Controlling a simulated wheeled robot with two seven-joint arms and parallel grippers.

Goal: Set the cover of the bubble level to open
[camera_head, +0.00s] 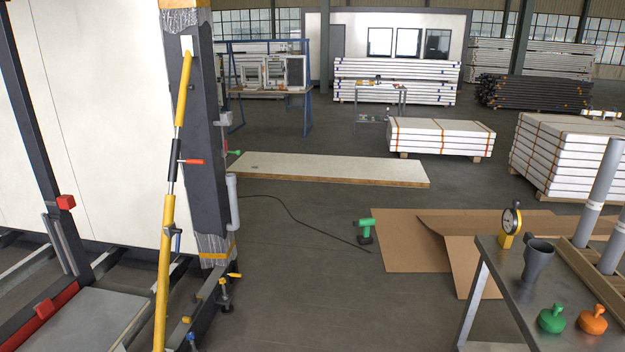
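I cannot make out for certain which thing is the bubble level, nor its cover. A yellow device with a round, dark-rimmed dial face (509,226) stands upright at the back left of the metal table (500,262) on the right. Small yellow fittings (234,275) show at the foot of the dark post (205,140), too small to read. A yellow prop (164,270) with a red handle (192,161) leans along the post. Neither of my grippers is in view.
On the table are a dark grey cup-like fitting (537,260), a green knobbed piece (552,318), an orange one (592,319) and grey pipes (602,175). A green drill (365,230) stands near cardboard (400,250). The middle floor is mostly clear, crossed by a cable.

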